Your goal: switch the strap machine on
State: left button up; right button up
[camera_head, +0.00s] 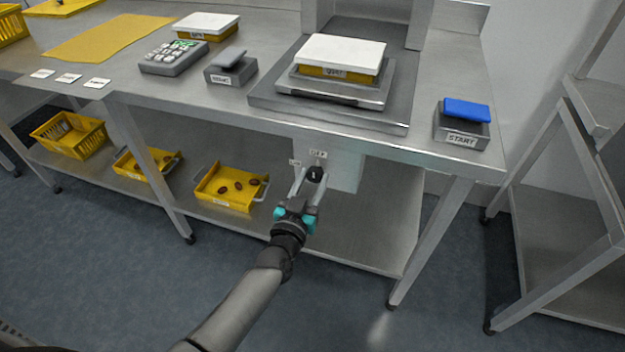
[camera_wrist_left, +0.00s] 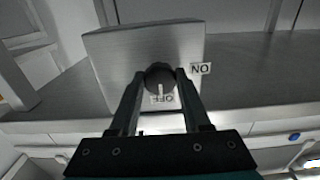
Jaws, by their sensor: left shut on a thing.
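The strap machine (camera_head: 400,118) stands on the steel table, with a grey switch box (camera_head: 345,172) under the table's front edge. A dark round knob (camera_head: 316,173) sits on the box; it also shows in the wrist view (camera_wrist_left: 158,77). My left gripper (camera_head: 312,176) is shut on the knob, a finger on each side. In the wrist view, the OFF label (camera_wrist_left: 164,100) and the ON label (camera_wrist_left: 200,69) appear upside down. The knob's white mark points toward OFF. My right gripper is in neither view.
A START box with a blue pad (camera_head: 466,110) stands at the table's right end. A yellow-sided box with a white lid (camera_head: 342,52) lies on the machine. Yellow trays with dates (camera_head: 228,203) sit on the lower shelf, left of my arm.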

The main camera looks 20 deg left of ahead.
pick_arm(q)
grip_shut()
